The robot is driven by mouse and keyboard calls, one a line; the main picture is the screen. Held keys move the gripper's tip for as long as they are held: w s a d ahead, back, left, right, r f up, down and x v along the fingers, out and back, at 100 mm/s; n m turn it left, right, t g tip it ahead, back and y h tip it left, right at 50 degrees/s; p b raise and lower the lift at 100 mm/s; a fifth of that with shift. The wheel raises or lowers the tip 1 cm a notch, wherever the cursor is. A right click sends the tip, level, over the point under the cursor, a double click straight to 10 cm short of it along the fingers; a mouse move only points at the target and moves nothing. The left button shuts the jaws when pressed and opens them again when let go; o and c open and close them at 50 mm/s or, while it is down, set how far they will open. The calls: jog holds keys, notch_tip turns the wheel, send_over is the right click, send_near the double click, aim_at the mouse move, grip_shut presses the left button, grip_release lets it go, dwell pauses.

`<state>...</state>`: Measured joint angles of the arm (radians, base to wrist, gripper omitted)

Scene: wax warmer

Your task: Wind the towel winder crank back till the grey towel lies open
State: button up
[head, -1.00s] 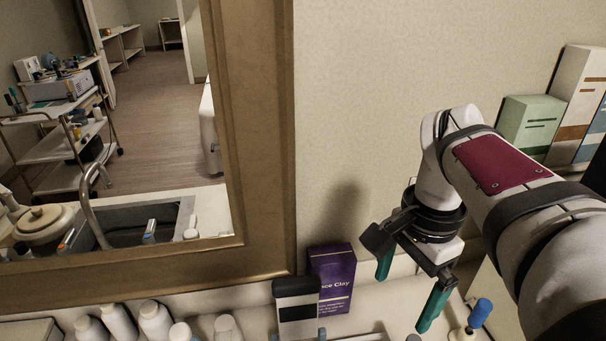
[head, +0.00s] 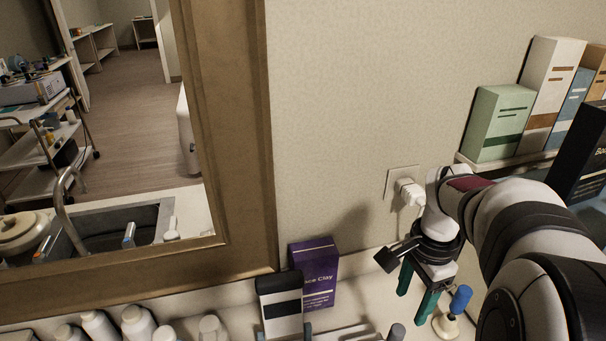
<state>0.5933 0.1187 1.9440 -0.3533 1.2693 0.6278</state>
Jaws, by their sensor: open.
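My gripper (head: 414,302) has two green fingers pointing down, apart and with nothing seen between them. It hangs above the counter near the wall. Just right of it stands a blue-topped handle (head: 460,300) on a cream base (head: 445,326); I cannot tell whether this belongs to the towel winder. A grey rounded knob (head: 397,332) shows at the bottom edge, below the fingers and cut off by the frame. No grey towel or winder crank can be made out for certain.
A purple clay box (head: 315,275) and a pale packet with a dark band (head: 282,305) stand left of my gripper. White bottles (head: 138,322) line the bottom left. A plug (head: 410,191) sits in the wall outlet. Boxes (head: 500,120) stand on a shelf at right.

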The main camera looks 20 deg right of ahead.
aim_at(401, 328)
jog(key=shift+f, duration=4.25)
jog(key=shift+f, duration=0.2)
grip_shut()
